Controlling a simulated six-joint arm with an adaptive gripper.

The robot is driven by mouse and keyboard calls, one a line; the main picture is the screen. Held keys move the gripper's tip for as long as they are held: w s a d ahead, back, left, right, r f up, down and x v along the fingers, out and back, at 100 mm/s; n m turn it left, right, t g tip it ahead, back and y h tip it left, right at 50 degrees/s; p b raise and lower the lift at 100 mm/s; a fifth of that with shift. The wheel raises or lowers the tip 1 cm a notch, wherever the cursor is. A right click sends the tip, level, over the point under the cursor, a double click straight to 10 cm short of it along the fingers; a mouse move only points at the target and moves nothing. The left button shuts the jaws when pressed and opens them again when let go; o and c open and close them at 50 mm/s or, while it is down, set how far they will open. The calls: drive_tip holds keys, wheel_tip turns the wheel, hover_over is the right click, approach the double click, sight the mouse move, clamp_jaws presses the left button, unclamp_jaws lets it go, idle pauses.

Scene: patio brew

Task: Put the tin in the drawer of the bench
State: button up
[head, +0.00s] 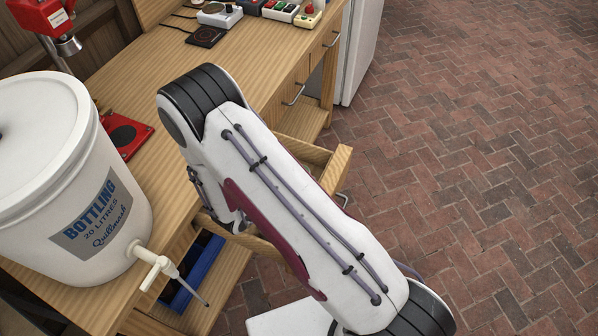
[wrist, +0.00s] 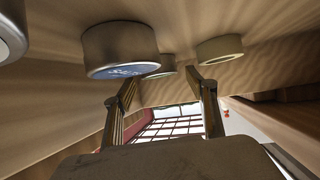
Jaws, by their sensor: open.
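In the wrist view, which looks tipped over, a round grey tin (wrist: 118,44) with a blue, lettered end sits against a wooden surface. It is left of and beyond my gripper (wrist: 161,82), whose two fingers are spread with nothing between them. I cannot tell whether that surface is inside the drawer. In the head view the drawer (head: 337,168) of the bench (head: 152,62) is pulled out, and my arm covers much of it. My gripper and the tin are hidden behind the arm there.
A white bottling bucket (head: 60,150) with a tap stands on the bench. A blue crate (head: 195,270) is below. Brick floor (head: 470,130) at right is clear.

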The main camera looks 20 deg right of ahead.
drive_tip(key=shift+s+a+r, duration=0.25)
drive_tip(key=shift+a+r, duration=0.15)
drive_tip(key=shift+r, duration=0.15)
drive_tip(key=shift+s+a+r, duration=0.2)
drive_tip(key=shift+a+r, duration=0.2)
drive_tip(key=shift+r, duration=3.05)
